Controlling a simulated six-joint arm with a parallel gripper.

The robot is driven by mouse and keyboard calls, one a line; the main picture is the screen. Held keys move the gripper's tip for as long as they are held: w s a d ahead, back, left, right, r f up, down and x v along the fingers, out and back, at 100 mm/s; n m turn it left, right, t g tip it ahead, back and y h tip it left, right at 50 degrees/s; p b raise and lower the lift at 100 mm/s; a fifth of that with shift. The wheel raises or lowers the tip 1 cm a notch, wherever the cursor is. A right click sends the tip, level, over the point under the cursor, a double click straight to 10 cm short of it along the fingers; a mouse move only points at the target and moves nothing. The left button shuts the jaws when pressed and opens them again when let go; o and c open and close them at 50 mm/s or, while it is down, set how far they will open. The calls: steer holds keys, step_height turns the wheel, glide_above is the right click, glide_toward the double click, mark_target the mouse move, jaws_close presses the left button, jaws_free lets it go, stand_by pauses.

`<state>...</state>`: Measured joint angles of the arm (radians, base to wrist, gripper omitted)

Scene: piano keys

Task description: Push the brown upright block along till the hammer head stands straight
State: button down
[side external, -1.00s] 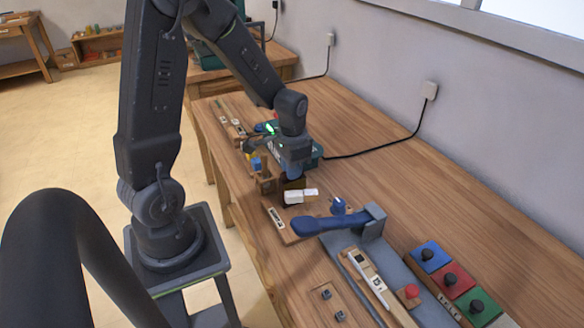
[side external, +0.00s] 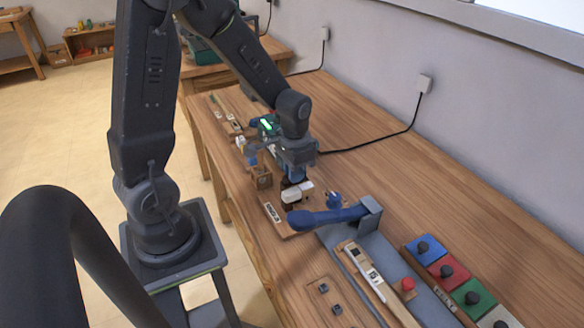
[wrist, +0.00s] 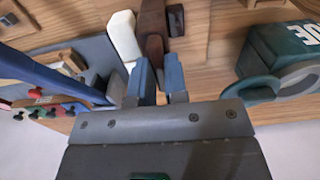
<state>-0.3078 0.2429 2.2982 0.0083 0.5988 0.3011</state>
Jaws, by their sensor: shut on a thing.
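My gripper (side external: 294,181) is low over a wooden board (side external: 273,215) at the middle of the bench. In the wrist view, its two blue fingers (wrist: 160,68) are shut on a narrow brown block (wrist: 154,46). The white piece (wrist: 122,35) beside that block looks like the hammer head; it is just left of the fingers and apart from them. In the side view, white parts (side external: 292,197) show right by the fingertips, and the gripper hides most of the brown block. I cannot tell exactly how far the hammer head tilts.
A blue lever (side external: 328,217) on a grey base stands close in front of the gripper. Blue, red and green blocks with black knobs (side external: 447,270) stand at the right. A green-and-grey object (wrist: 283,60) is near the gripper's right in the wrist view.

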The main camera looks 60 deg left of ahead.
steer(key=shift+d, duration=0.25)
steer(key=c, duration=1.1)
jaws_free()
steer(key=shift+c, duration=0.2)
step_height(320, 180, up, 14)
steer(key=s+d+r+t, duration=0.5)
steer(key=s+d, duration=0.4)
steer(key=s, duration=0.1)
steer(key=shift+s+d+t, duration=0.15)
steer(key=shift+s+t, duration=0.1)
steer(key=shift+t, duration=0.05)
